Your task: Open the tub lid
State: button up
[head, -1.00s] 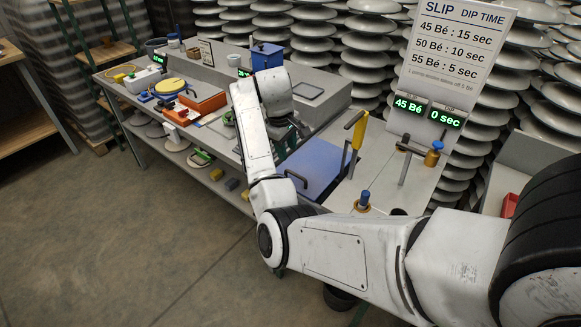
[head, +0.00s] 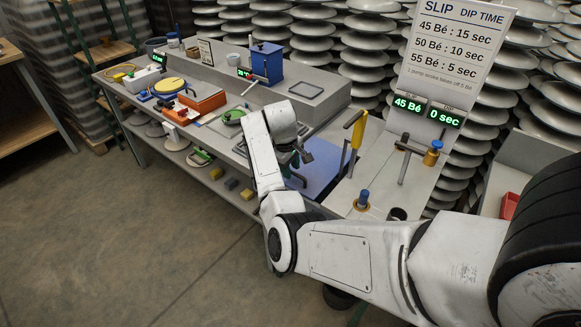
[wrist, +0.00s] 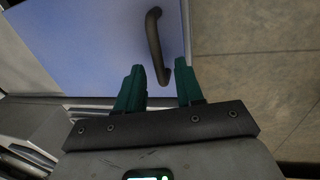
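The tub lid (head: 318,180) is a flat blue panel set in the bench, lying closed and partly hidden behind my arm. It fills the upper left of the wrist view (wrist: 95,45). Its dark, curved bar handle (wrist: 154,45) is near the lid's right edge there, and a bit of the handle shows in the head view (head: 297,179). My gripper (wrist: 160,80) is open, its two teal fingers apart. The handle's near end appears between the fingertips. I cannot tell how far above it they are. In the head view the gripper (head: 294,155) is mostly hidden by my wrist.
A yellow-topped lever (head: 355,130) stands right of the lid. A blue-capped post (head: 363,200) and a T-shaped post (head: 405,160) are near it. A sign (head: 455,50) and displays stand behind. Tools clutter the bench's left side. The floor in front is clear.

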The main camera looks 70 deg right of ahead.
grip_shut()
dwell(0.3)
